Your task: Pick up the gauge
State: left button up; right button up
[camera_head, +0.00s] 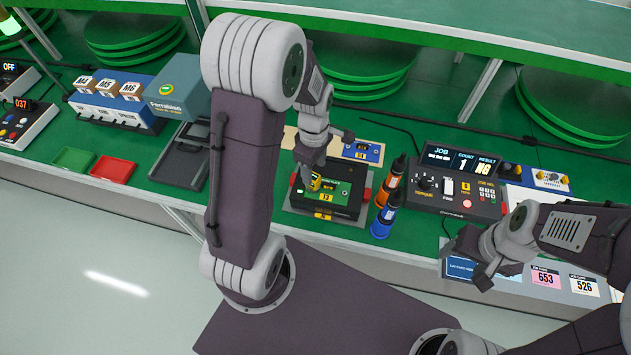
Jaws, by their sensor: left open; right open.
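A small yellow item with a dark face, which looks like the gauge (315,181), is at a black fixture with a green top plate (338,193) in the middle of the bench. I cannot tell whether it rests on the plate or stands above it. My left gripper (312,166) points down right over the yellow item, with its jaws open; the arm hides part of the area, and contact cannot be told. My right gripper (466,268) is open and empty, over the bench's front edge at the right, near a blue-labelled card (459,268).
An orange bottle (390,182) and a blue bottle (384,221) stand just right of the fixture. A control box (455,185) with a lit display is behind them. Green and red trays (113,170) and a grey box (180,88) are at left. Green shelves (450,32) run behind.

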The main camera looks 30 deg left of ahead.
pick_arm(q)
jog(key=shift+a+f, duration=0.1)
jog(key=shift+f, duration=0.2)
jog(key=f, duration=0.4)
jog(key=shift+s+a+f, duration=0.1)
jog(key=shift+a, duration=0.1)
jog(key=shift+d+f, duration=0.1)
jog(key=shift+f, duration=0.15)
grip_shut()
pick_arm(e)
jog(key=shift+s+a, duration=0.1)
jog(key=shift+a, duration=0.1)
